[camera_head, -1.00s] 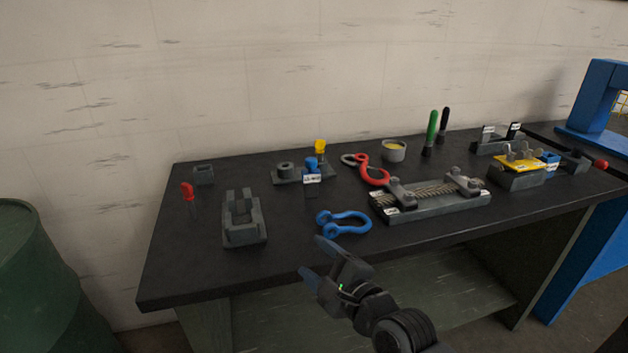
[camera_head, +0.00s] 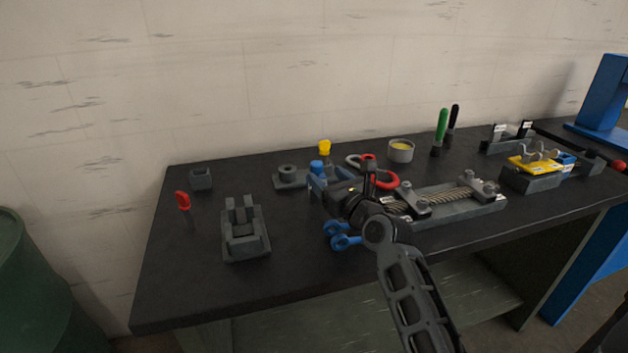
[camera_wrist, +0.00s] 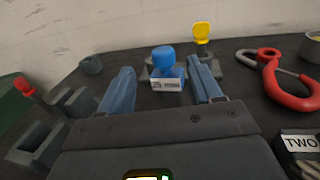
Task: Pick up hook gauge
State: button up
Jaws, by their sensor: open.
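A blue-knobbed gauge (camera_head: 317,165) with a white label stands upright on the bench; the label is too small to read surely, but this looks like the hook gauge. In the wrist view the gauge (camera_wrist: 163,58) shows its knob and label between and just beyond my fingertips. My gripper (camera_wrist: 160,88) is open and empty, its two blue-grey fingers to either side of the gauge. In the head view my gripper (camera_head: 335,188) hides the gauge's lower part. Whether a finger touches it, I cannot tell.
A yellow-knobbed piece (camera_head: 324,147) stands close behind. The red hook (camera_head: 383,176) and chain fixture (camera_head: 455,205) lie to the right, a blue shackle (camera_head: 340,238) below my gripper. A grey block (camera_head: 245,235) and red-topped piece (camera_head: 183,200) stand left.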

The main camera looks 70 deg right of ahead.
aim_at(320, 168)
jog(key=x, duration=0.7)
jog(key=shift+s+d, duration=0.1)
jog(key=shift+d, duration=0.05)
grip_shut()
dwell(0.4)
